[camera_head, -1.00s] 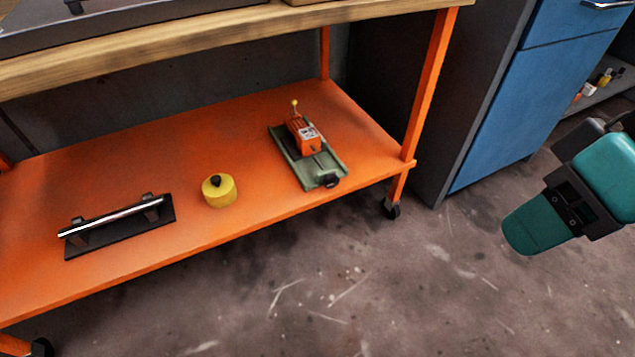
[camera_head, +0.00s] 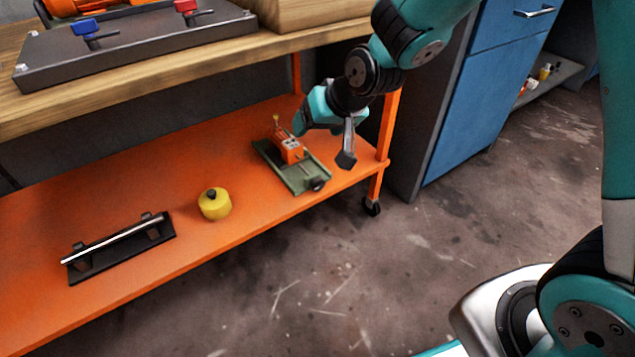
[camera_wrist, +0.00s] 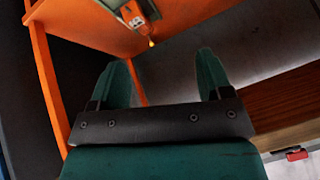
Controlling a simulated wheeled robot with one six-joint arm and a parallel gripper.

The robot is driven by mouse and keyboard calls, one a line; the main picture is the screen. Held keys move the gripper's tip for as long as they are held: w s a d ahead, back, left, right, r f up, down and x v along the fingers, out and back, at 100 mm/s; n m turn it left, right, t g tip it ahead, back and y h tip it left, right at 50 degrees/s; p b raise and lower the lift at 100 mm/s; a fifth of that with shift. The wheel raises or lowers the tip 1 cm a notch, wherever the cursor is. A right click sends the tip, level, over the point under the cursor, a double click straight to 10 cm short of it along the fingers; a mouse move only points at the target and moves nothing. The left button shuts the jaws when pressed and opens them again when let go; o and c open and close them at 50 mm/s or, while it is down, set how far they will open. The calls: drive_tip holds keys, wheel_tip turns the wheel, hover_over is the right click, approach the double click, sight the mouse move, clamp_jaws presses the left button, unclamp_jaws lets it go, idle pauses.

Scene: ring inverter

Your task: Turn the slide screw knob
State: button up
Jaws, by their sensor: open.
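The green slide base (camera_head: 302,180) lies on the orange lower shelf, with an orange block (camera_head: 290,150) on its rear part and a yellow-tipped lever (camera_head: 276,120) behind. The slide screw knob (camera_head: 316,184) is the dark round piece at its front end. My gripper (camera_head: 322,140) is open and empty, up and to the right of the block in the head view, apart from the knob. In the wrist view the open fingers of my gripper (camera_wrist: 162,62) point toward the shelf. The orange block (camera_wrist: 135,14) shows at the top edge there; the knob is not clearly visible.
The orange shelf (camera_head: 130,185) also holds a yellow round object (camera_head: 214,204) and a black plate with a metal bar handle (camera_head: 120,245). The wooden tabletop (camera_head: 190,62) overhangs the shelf. An orange post (camera_head: 388,125) stands behind and right of my gripper. The floor in front is clear.

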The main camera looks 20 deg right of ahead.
drive_tip(key=w+d+f+m+t+h+p, duration=0.1)
drive_tip(key=w+d+f+t+p, duration=0.2)
drive_tip(key=w+f, duration=0.45)
drive_tip(key=w+d+f+m+t+h+p, duration=0.15)
drive_tip(key=w+d+f+t, duration=0.3)
drive_tip(key=f, duration=0.55)
drive_tip(key=s+d+f+n+t+y+p, duration=0.2)
drive_tip(key=s+f+n+t+y, duration=0.25)
drive_tip(key=s+f, duration=1)
drive_tip(key=w+b, duration=0.1)
drive_tip(key=b, duration=0.3)
drive_tip(key=w+a+b, duration=0.1)
drive_tip(key=b, duration=0.4)
drive_tip(key=w+g+b, duration=0.1)
drive_tip(key=b, duration=0.3)
drive_tip(key=shift+w+a+r+m, duration=0.15)
drive_tip(key=shift+w+a+m, duration=0.15)
drive_tip(key=shift+m, duration=0.1)
drive_tip(key=shift+b, duration=0.9)
